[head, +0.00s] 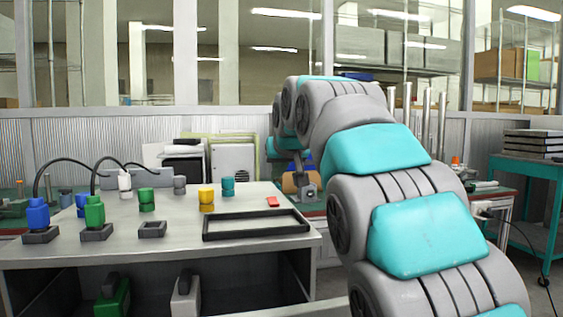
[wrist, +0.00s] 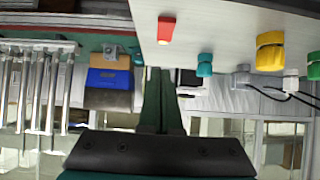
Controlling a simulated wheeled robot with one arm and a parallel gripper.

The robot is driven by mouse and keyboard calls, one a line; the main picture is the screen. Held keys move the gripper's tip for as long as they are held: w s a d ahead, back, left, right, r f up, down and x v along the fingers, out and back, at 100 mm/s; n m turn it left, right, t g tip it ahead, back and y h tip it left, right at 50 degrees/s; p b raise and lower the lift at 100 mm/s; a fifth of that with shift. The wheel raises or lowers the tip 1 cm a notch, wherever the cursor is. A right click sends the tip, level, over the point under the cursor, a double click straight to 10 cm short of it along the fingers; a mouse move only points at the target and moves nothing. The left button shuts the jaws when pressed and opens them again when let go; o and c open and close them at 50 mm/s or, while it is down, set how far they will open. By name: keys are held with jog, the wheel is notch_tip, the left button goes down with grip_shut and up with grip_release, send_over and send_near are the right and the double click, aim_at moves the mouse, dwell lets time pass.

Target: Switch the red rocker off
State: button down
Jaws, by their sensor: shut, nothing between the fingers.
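A small red piece, which looks like the red rocker (head: 272,202), lies on the grey-white tabletop (head: 180,228) behind the black frame. In the wrist view the red rocker (wrist: 166,30) is near the table edge, with a lighter orange end; I cannot tell which way it is tipped. My gripper (wrist: 163,72) shows in the wrist view as two dark green fingers side by side, shut and empty. The fingers are apart from the rocker.
A black frame (head: 256,235) lies at the table's front right. Yellow (head: 206,200), teal (head: 228,187) and green (head: 147,200) pieces stand left of the rocker. Blue (head: 38,214) and green (head: 94,213) plugs with cables stand at the left.

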aim_at(274, 198)
jog(key=x, duration=0.3)
jog(key=shift+s+d+f, duration=0.1)
jog(key=shift+s+f, duration=0.1)
jog(key=shift+w+f, duration=0.1)
jog(key=shift+f, duration=1.4)
jog(key=shift+w, duration=0.1)
jog(key=shift+w+f, duration=0.15)
jog(key=shift+f, duration=0.15)
jog(key=shift+w, duration=0.1)
jog(key=shift+w+a+r, duration=0.1)
jog(key=shift+a, duration=0.1)
jog(key=shift+w+a+r+p, duration=0.2)
jog(key=shift+w+p, duration=0.25)
jog(key=shift+w, duration=0.15)
